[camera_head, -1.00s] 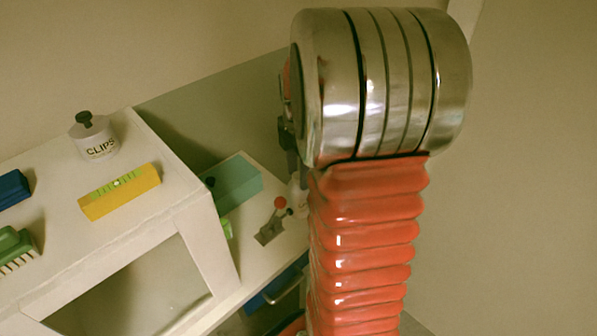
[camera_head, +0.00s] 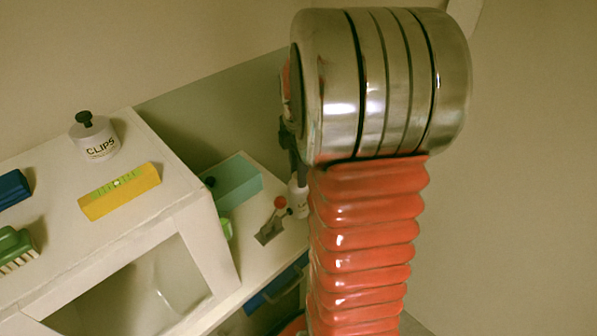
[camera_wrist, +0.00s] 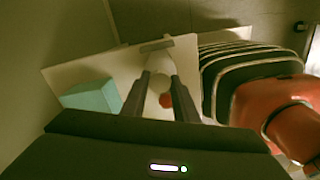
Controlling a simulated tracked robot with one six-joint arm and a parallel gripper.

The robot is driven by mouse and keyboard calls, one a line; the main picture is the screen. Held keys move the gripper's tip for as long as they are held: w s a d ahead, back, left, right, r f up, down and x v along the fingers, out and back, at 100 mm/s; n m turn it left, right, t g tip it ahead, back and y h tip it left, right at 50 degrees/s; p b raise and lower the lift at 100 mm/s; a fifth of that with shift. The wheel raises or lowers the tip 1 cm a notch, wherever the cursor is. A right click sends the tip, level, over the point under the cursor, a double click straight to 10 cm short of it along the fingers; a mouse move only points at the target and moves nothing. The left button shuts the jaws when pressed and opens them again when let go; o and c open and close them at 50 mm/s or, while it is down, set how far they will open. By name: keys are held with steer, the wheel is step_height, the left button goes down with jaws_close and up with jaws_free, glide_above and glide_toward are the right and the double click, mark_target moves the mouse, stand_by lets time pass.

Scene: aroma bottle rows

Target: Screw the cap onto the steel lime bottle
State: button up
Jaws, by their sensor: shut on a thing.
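My gripper (camera_wrist: 162,80) shows in the wrist view with its two dark fingers shut on a pale rounded thing (camera_wrist: 160,71). Whether this is the cap or part of a bottle I cannot tell. In the head view, my own arm hides most of the gripper. A small white labelled bottle (camera_head: 298,199) stands or hangs just left of the red sleeve, below a dark part of the gripper; its label is too small to read. A bright green thing (camera_head: 227,229) shows partly behind the shelf's edge. I cannot make out the steel lime bottle for certain.
A teal block (camera_head: 236,184) lies on the white lower table; it also shows in the wrist view (camera_wrist: 92,97). A red-knobbed fixture (camera_head: 270,232) is beside it. The raised white shelf (camera_head: 150,215) holds a CLIPS jar (camera_head: 95,140), yellow level (camera_head: 120,191) and green brush (camera_head: 14,246).

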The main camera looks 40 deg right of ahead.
steer(key=m, duration=1.3)
steer(key=o, duration=1.1)
steer(key=shift+c, duration=0.2)
steer(key=shift+r, duration=3.5)
